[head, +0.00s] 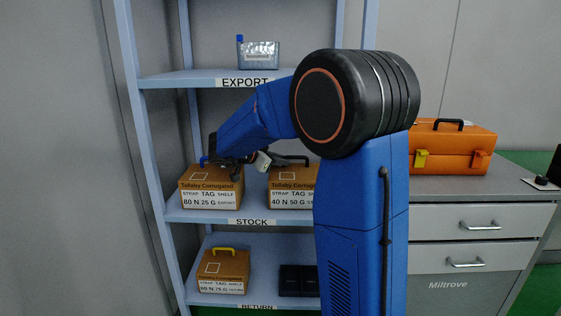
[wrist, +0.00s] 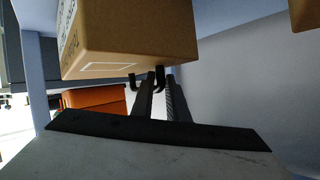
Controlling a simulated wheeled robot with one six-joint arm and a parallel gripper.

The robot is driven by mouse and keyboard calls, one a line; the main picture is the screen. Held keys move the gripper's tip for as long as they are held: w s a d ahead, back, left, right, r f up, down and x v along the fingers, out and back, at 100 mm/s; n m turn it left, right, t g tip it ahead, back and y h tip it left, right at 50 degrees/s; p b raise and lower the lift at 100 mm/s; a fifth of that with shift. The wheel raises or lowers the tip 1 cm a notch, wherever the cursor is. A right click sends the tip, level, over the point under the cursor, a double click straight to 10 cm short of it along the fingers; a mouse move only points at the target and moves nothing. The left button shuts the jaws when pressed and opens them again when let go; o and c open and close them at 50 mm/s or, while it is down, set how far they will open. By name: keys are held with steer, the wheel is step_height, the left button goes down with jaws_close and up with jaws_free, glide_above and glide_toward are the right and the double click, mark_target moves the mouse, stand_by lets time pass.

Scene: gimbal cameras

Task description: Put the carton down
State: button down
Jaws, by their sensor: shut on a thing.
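The carton (head: 292,190) is brown with a black strap handle and a white label reading 40 N 50 G. It is over the right part of the shelf marked STOCK (head: 200,216), and my arm hides its right side. My gripper (head: 268,160) reaches in from the left and is shut on the black handle. In the wrist view the carton (wrist: 130,35) appears upside down, with its handle between my fingers (wrist: 160,90). The carton looks level. Whether its bottom touches the shelf, I cannot tell.
A carton marked 80 N 25 G (head: 208,188) stands close on the left, with a blue handle. Below are a yellow-handled carton (head: 223,270) and dark boxes (head: 298,280). A silver container (head: 258,54) stands on the EXPORT shelf. An orange toolbox (head: 455,150) sits on the cabinet.

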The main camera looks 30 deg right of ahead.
steer(key=c, duration=1.7)
jaws_free()
steer(key=v, duration=1.2)
steer(key=shift+w+r, duration=0.1)
